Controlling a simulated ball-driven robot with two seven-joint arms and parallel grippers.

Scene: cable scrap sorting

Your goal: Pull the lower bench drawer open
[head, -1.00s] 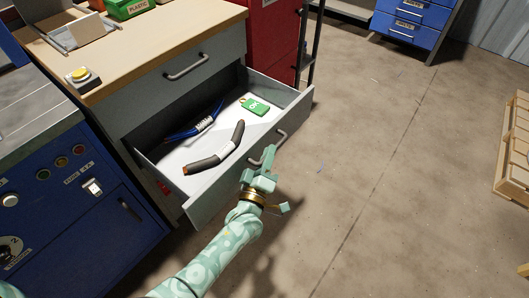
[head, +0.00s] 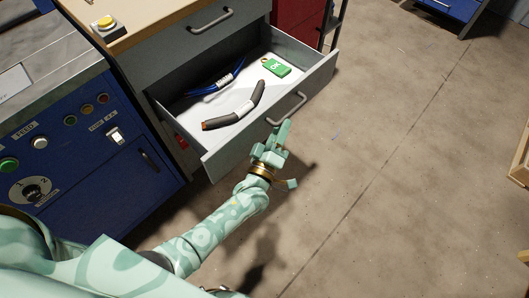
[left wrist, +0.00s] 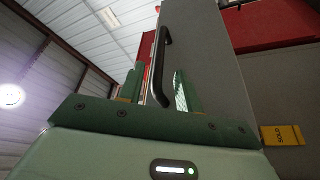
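The lower bench drawer (head: 222,148) stands well out from the bench in the head view. Inside it lie a thick dark cable piece (head: 236,108), a blue cable bundle (head: 218,80) and a green tag marked OK (head: 276,67). Its handle (head: 287,107) is on the front panel. My left gripper (head: 281,131) is just in front of this handle. In the left wrist view, the fingers (left wrist: 158,88) stand apart with the dark handle (left wrist: 161,62) showing between them. No firm grip on it shows. My right gripper is not in view.
The closed upper drawer (head: 190,45) is above the open one. A blue machine cabinet (head: 95,155) with knobs and buttons stands at the left. A red cabinet (head: 297,15) is behind the bench.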

